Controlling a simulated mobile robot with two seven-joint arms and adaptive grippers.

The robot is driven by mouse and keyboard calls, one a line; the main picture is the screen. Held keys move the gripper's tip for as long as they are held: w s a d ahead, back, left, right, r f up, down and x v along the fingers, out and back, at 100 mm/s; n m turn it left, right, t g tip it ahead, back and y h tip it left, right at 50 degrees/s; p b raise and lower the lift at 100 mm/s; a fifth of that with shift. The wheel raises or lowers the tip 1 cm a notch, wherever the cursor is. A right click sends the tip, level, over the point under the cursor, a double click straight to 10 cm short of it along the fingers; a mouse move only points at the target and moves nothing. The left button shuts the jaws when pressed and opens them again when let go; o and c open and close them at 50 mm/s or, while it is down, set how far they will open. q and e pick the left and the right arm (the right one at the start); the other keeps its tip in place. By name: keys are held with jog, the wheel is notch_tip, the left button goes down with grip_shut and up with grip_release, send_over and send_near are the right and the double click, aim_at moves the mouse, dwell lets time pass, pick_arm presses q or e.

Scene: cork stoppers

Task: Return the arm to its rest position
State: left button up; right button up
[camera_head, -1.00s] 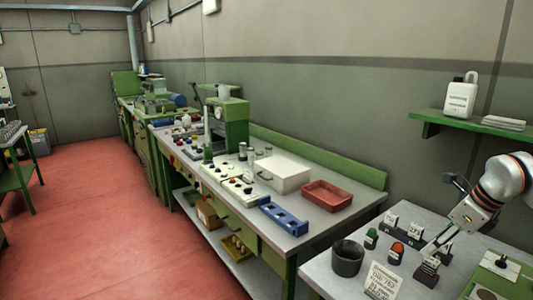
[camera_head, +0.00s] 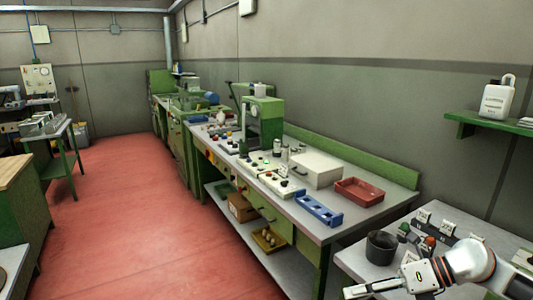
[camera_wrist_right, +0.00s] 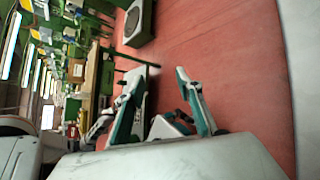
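My right gripper (camera_head: 368,288) is low at the bottom right of the head view, in front of the near table's edge. In the right wrist view its two fingers (camera_wrist_right: 156,76) are spread apart, with nothing between them and the red floor behind. The near grey table (camera_head: 352,262) holds a dark cup (camera_head: 381,248), a green-topped stopper (camera_head: 403,231) and a red-topped stopper (camera_head: 430,241). A dark holder with white labels (camera_head: 446,229) stands behind them. My right arm hides part of the table. My left gripper does not show.
The long workbench holds a blue rack (camera_head: 318,211), a red tray (camera_head: 360,191) and a white box (camera_head: 318,170). A green shelf (camera_head: 485,125) with a white container (camera_head: 497,99) is on the right wall. The red floor (camera_head: 130,220) at the left is clear.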

jog(key=s+a+m+t+y, duration=0.1)
jog(key=a+m+t+y, duration=0.35)
jog(key=a+m, duration=0.45)
jog(key=s+d+f+m+t+h, duration=0.1)
jog(key=s+f+m+h, duration=0.5)
jog(key=f+m, duration=0.7)
jog(key=s+d+f+m+t+h, duration=0.1)
jog(key=s+d+f+m+h, duration=0.2)
jog(key=s+f+m+h, duration=0.4)
jog(key=s+f+m, duration=0.3)
jog(key=f+m, duration=0.4)
jog(key=shift+s+d+f+t, duration=0.15)
jog(key=shift+s+d+t, duration=0.05)
jog(key=shift+t, duration=0.15)
